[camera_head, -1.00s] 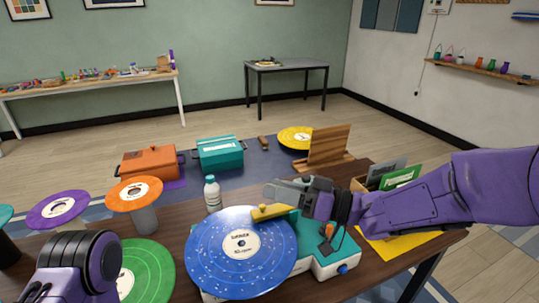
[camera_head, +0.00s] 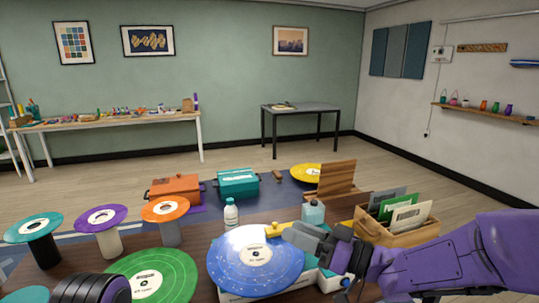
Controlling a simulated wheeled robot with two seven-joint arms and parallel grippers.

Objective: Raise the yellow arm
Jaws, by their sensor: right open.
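The yellow arm (camera_head: 278,229) is a short bar at the back right edge of the blue speckled record (camera_head: 240,277), which lies on a white and teal player (camera_head: 309,283). My right gripper (camera_head: 300,236) comes in from the right, its grey fingers open at the right end of the yellow arm. The fingers hide part of the arm, and I cannot tell whether they touch it. Of my left arm only a dark purple rounded link shows at the bottom left; its gripper is not in view.
A green record (camera_head: 172,272) lies left of the player. A white bottle (camera_head: 231,214) and a pale blue bottle (camera_head: 313,213) stand behind it. Orange (camera_head: 175,187) and teal (camera_head: 238,182) boxes are farther back. A wooden record crate (camera_head: 410,238) stands near my right arm.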

